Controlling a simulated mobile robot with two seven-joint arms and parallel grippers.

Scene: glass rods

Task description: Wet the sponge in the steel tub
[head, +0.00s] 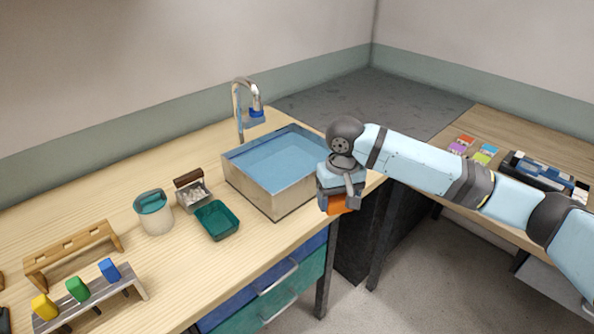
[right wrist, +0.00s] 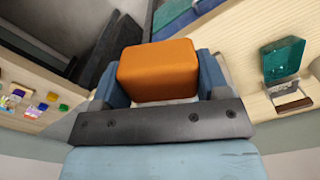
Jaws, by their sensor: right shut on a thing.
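The steel tub (head: 268,198) stands on the wooden counter and is filled with blue water (head: 280,158). My right gripper (head: 342,203) is beside the tub's right side in the head view, over the counter's front edge. It is shut on an orange sponge (head: 338,206). In the right wrist view the sponge (right wrist: 158,70) sits between the two blue fingers. The sponge is outside the tub. My left gripper is not in view.
A curved faucet (head: 240,100) rises behind the tub. A side table (head: 520,145) holds coloured pieces at right.

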